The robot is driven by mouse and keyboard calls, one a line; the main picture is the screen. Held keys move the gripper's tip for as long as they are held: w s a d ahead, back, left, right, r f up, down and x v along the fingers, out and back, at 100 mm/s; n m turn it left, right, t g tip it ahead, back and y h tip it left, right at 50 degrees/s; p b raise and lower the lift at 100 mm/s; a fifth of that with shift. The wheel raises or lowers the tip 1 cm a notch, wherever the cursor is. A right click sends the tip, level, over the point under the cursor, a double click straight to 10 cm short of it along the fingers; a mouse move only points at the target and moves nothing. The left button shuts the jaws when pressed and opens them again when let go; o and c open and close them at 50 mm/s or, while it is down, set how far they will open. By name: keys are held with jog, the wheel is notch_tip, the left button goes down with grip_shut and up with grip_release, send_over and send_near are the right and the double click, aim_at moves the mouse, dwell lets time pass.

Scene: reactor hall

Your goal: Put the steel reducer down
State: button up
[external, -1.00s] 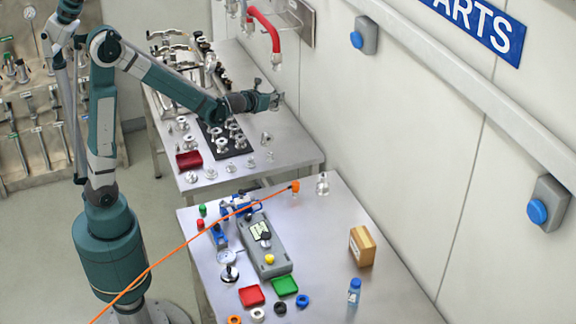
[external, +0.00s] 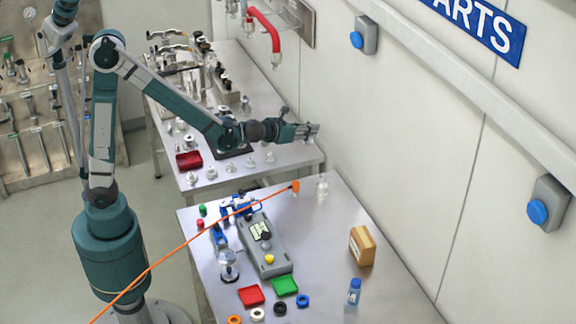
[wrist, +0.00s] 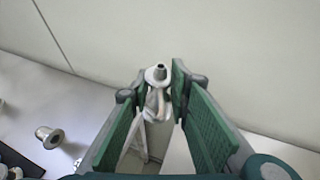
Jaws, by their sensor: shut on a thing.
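My gripper (external: 308,131) is shut on the steel reducer, above the right edge of the back steel table (external: 290,158). In the wrist view, the steel reducer (wrist: 157,76) is a shiny metal piece with a round flange and a small dark opening at its end, between the green finger pads (wrist: 165,115). Its lower part is partly hidden by the pads. In the external view it is too small to make out clearly at the fingertips.
A similar flanged metal fitting (wrist: 48,136) lies on the table in the wrist view. Several small metal fittings and a red tray (external: 189,160) are on the back table. The wall (external: 390,130) is close to the gripper's right. A front table (external: 330,255) carries other items.

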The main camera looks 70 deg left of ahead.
jog(key=d+h, duration=0.1)
jog(key=d, duration=0.4)
jog(key=s+d+m, duration=0.1)
jog(key=d, duration=0.5)
jog(key=s+d+m+h, duration=0.1)
jog(key=d, duration=0.4)
jog(key=shift+s+d+t+h, duration=0.1)
jog(key=shift+d+t+h, duration=0.2)
jog(key=shift+d, duration=0.1)
jog(key=shift+c, duration=0.2)
jog(key=m+h, duration=0.2)
send_over(324, 225)
notch_tip(324, 225, down, 5)
jog(key=shift+s+r, duration=0.1)
notch_tip(324, 225, down, 6)
jog(key=b, duration=0.1)
jog(key=shift+f, duration=0.2)
jog(key=shift+f+b, duration=0.55)
jog(key=shift+f, duration=1.3)
jog(key=shift+f, duration=0.2)
